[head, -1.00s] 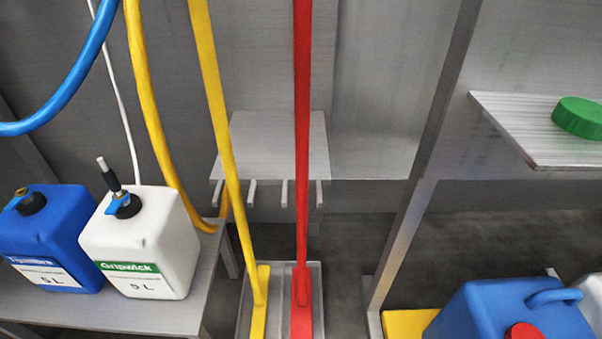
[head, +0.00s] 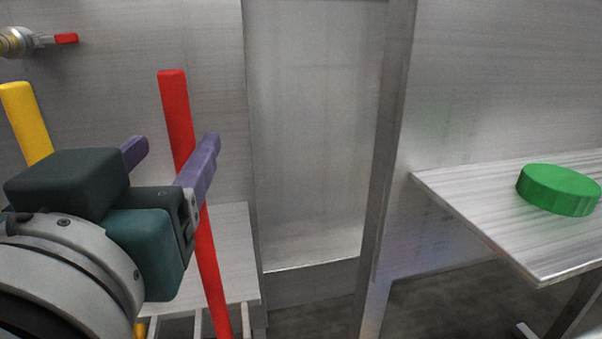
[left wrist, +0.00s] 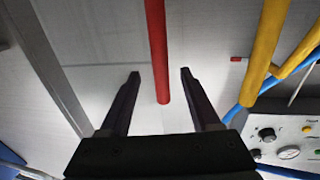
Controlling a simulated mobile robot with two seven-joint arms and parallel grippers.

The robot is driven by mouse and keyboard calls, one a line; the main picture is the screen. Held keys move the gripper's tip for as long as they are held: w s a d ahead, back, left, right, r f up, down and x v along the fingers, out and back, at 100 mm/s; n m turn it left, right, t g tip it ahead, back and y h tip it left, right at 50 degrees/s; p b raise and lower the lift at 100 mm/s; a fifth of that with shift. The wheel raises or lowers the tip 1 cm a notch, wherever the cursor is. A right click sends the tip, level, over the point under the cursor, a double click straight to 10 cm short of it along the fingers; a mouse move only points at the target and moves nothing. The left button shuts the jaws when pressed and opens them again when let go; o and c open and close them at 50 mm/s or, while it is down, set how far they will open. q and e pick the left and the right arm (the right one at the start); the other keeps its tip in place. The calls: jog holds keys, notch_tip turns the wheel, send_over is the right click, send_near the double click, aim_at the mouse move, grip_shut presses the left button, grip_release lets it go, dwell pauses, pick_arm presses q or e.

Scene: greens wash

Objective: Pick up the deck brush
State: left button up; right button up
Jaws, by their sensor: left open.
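A red pole handle (head: 176,105) stands nearly upright, its top end free; it also shows in the left wrist view (left wrist: 157,45). I take it as the deck brush; its lower end is out of view now. My left gripper (head: 174,143) is open, with its purple fingers on either side of the red handle, below its top. In the left wrist view the gripper (left wrist: 160,74) shows a gap between the handle and each finger. My right gripper is not in view.
A yellow pole (head: 27,125) stands to the left of the red one. A metal shelf (head: 480,215) with a green round lid (head: 558,189) is at right, beyond a metal post (head: 385,160). A red-handled valve (head: 65,38) is on the back wall.

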aim_at(191, 128)
pick_arm(q)
jog(key=w, duration=0.5)
jog(key=w+a, duration=0.1)
jog(key=w, duration=0.1)
jog(key=shift+w+f, duration=0.2)
jog(key=shift+w, duration=0.05)
grip_shut()
dwell(0.3)
dwell(0.9)
